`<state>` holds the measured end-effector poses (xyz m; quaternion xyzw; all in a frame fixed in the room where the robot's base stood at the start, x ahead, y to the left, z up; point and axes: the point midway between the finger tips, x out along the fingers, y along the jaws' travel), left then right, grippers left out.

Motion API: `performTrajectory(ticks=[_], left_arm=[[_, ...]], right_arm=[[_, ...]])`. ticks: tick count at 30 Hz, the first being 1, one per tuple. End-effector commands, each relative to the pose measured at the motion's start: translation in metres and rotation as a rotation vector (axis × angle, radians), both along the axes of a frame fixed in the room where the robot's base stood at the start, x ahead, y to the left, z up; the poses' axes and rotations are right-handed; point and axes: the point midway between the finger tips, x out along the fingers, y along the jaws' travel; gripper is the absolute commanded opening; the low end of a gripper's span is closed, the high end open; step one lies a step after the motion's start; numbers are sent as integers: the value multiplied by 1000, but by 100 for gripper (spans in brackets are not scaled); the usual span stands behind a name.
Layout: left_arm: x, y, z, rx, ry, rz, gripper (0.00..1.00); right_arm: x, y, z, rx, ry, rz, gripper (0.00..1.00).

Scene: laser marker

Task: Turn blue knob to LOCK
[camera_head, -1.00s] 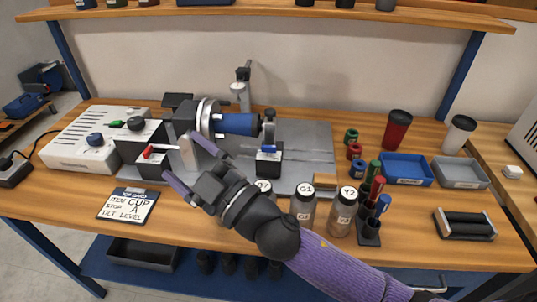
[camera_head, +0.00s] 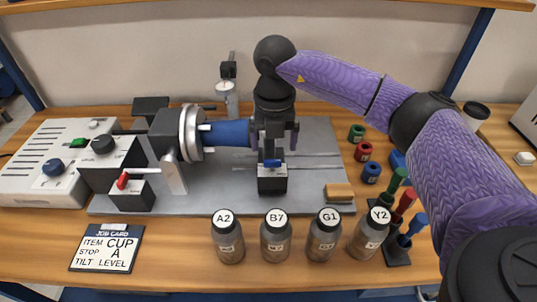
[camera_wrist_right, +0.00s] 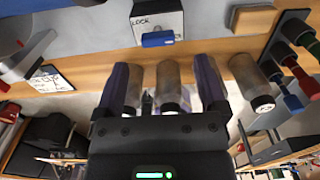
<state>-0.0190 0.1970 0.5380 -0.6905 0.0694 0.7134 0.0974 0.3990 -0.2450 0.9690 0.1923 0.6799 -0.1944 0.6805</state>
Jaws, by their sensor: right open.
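The blue knob (camera_head: 272,163) is a small bar on a black-and-white block (camera_head: 272,184) at the middle of the grey plate. In the right wrist view the blue knob (camera_wrist_right: 158,39) lies crosswise beyond the fingertips, below a white label reading LOCK at its left; the label's right part is not clear. My right gripper (camera_head: 276,146) points down just above and behind the knob block. Its purple fingers are open and apart in the right wrist view (camera_wrist_right: 162,72), with nothing held; contact with the knob is not seen. My left gripper is out of view.
A job card (camera_head: 107,248) lies front left. A wood block (camera_head: 339,191) sits right of the knob.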

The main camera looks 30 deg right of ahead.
Motion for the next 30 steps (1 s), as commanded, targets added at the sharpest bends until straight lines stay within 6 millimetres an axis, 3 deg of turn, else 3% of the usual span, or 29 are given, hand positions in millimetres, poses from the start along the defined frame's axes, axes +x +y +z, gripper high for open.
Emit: performTrajectory(ticks=[1, 6, 16, 27, 29, 30], left_arm=[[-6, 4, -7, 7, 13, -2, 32], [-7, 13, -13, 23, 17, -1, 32], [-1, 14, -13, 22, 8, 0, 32], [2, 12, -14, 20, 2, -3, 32], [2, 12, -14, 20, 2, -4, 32], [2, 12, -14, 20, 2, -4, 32]], right_arm=[[0, 0, -16, 0, 4, 1, 91], [0, 1, -41, 3, 1, 2, 91], [0, 1, -45, 3, -2, 4, 89], [0, 1, -45, 3, -2, 4, 11], [0, 1, -45, 4, -1, 4, 0], [0, 1, -45, 4, -1, 4, 0]])
